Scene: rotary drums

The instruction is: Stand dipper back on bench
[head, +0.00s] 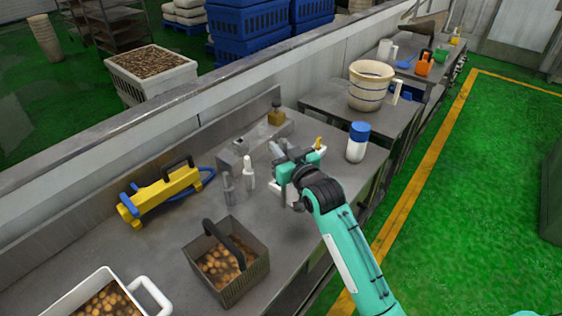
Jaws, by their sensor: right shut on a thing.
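My right gripper (283,166) is over the right part of the grey metal bench (165,237), its arm coming in from the lower right. It is shut on what I take to be the dipper. A pale grey strip (277,151) shows at the jaws, and the rest is hidden behind the gripper and arm. I cannot tell whether the dipper touches the bench. A small orange-yellow piece (318,143) shows just beyond the gripper; I cannot tell what it belongs to. My left gripper is not in view.
Two bottle-like items (248,169) stand left of the gripper. A blue-lidded white container (356,147) stands at its right. A dark handled basket (238,279), a yellow-blue tool (160,194) and a white tub (72,299) occupy the left. Bare bench lies between them.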

